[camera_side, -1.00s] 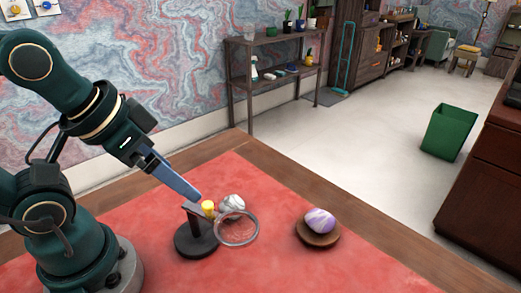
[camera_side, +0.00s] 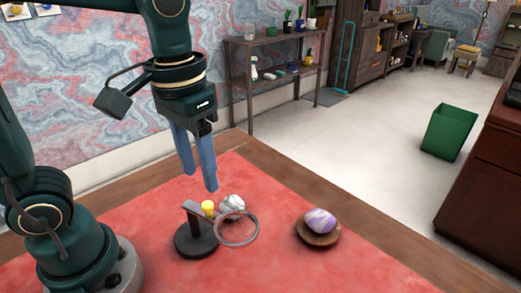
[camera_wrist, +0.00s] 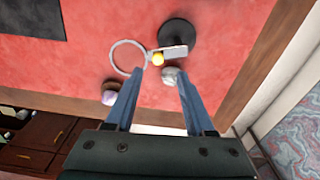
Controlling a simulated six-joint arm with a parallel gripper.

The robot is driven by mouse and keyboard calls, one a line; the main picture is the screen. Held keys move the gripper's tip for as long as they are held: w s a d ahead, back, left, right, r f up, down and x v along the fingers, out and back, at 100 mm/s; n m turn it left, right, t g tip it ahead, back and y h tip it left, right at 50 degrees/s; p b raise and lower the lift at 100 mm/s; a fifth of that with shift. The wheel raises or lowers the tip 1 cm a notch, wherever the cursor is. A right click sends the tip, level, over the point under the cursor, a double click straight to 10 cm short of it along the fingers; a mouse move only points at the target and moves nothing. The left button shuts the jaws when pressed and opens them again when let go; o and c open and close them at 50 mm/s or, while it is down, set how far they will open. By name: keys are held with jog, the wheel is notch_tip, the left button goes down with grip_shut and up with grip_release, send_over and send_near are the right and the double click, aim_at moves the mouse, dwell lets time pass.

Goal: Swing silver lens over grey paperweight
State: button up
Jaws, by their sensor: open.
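The silver lens (camera_side: 239,231) is a round ring on an arm from a dark stand (camera_side: 196,241), with a yellow knob (camera_side: 208,207) on the arm. The grey paperweight (camera_side: 232,203) is a marbled lump beside the lens. In the wrist view the lens (camera_wrist: 115,45) lies to the left of the paperweight (camera_wrist: 171,77), apart from it. My gripper (camera_side: 201,180) is open and empty, pointing down above the stand. In the wrist view the knob (camera_wrist: 158,59) and paperweight show between or just past my fingertips.
A purple and white stone (camera_side: 320,220) rests on a round wooden dish (camera_side: 318,240) to the right. The red desk surface (camera_side: 270,265) around them is mostly clear. A dark rectangle (camera_wrist: 30,18) lies at the wrist view's upper left.

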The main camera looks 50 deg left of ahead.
aim_at(207, 204)
jog(key=shift+w+d+f+g, duration=0.2)
jog(key=shift+f+g, duration=0.1)
jog(key=shift+f, duration=0.25)
jog(key=shift+s+f, duration=0.1)
jog(key=shift+f, duration=2.4)
grip_shut()
